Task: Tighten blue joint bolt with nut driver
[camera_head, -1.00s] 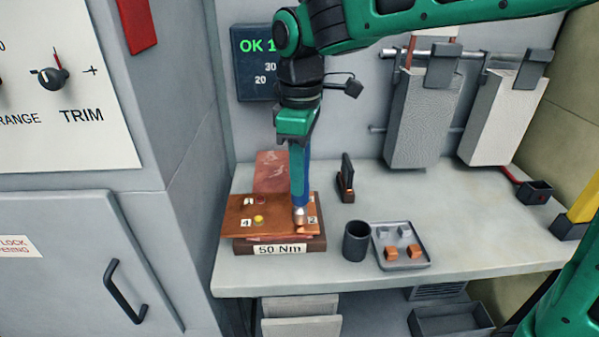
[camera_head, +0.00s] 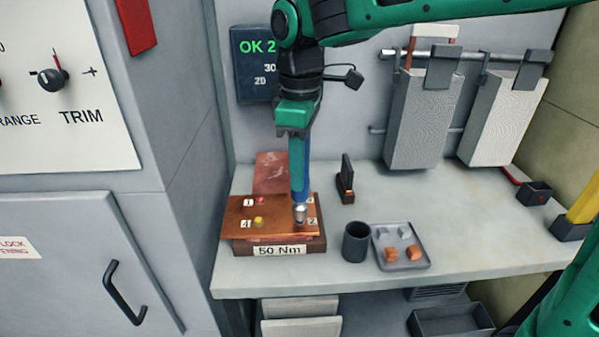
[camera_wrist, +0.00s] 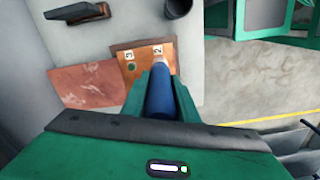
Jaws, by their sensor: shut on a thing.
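My gripper (camera_head: 297,172) is shut on the nut driver (camera_head: 302,182), which has a blue handle and a metal socket at its lower end. The driver stands upright over the copper plate (camera_head: 277,230), at the label 2 corner. The socket hides whatever bolt is under it, and I cannot tell whether it touches. A red bolt (camera_head: 261,201) sits by label 1 and a yellow bolt (camera_head: 258,220) by label 4. In the wrist view, the driver (camera_wrist: 158,92) lies between my fingers and a green bolt (camera_wrist: 131,67) shows near label 3.
The plate rests on a block marked 50 Nm (camera_head: 280,250). A dark cup (camera_head: 356,243) and a grey tray (camera_head: 405,264) with small blocks stand right of it. A black upright holder (camera_head: 346,180) is behind. A display (camera_head: 252,62) is partly hidden by my arm.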

